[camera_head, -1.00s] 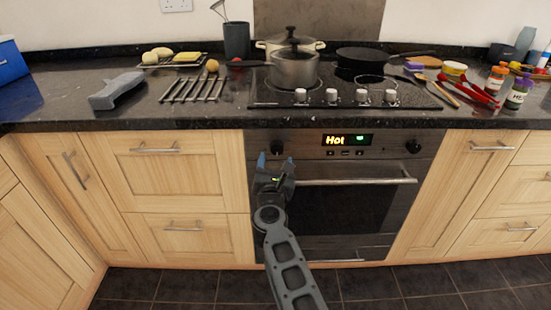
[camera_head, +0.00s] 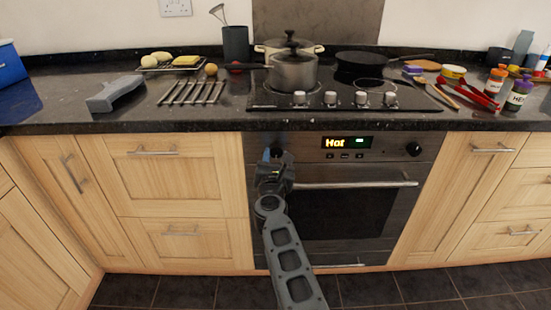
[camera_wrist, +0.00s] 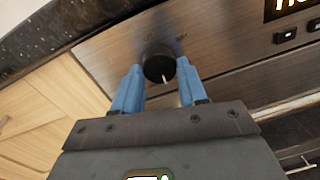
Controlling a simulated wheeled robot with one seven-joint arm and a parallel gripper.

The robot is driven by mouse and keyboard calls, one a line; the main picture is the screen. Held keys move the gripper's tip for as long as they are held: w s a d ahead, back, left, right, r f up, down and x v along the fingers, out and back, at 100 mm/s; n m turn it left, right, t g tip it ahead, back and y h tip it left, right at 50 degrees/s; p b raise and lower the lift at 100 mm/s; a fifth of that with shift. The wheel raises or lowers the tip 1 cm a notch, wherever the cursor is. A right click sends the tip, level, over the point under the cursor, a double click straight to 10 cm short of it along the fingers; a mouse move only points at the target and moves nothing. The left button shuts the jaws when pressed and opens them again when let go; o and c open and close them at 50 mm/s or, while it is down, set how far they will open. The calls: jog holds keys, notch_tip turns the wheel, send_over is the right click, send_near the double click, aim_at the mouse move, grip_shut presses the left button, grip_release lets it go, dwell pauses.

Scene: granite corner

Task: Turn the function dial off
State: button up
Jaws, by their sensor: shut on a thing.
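The oven panel has a black left dial (camera_wrist: 158,60), which I take to be the function dial, with a pale pointer mark at its lower edge in the wrist view. My gripper (camera_head: 271,154) reaches this dial from the front; its blue fingers stand on either side of the dial in the wrist view and are shut on it. In the head view the fingers partly hide the dial. A second black dial (camera_head: 413,149) sits at the panel's right end.
The oven door handle (camera_head: 357,184) runs just below the panel, right of my gripper. The dark worktop (camera_head: 210,125) overhangs above the panel. A pot (camera_head: 293,74) and a pan (camera_head: 362,61) stand on the hob. Wooden cupboards flank the oven.

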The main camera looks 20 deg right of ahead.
jog(key=c, duration=0.4)
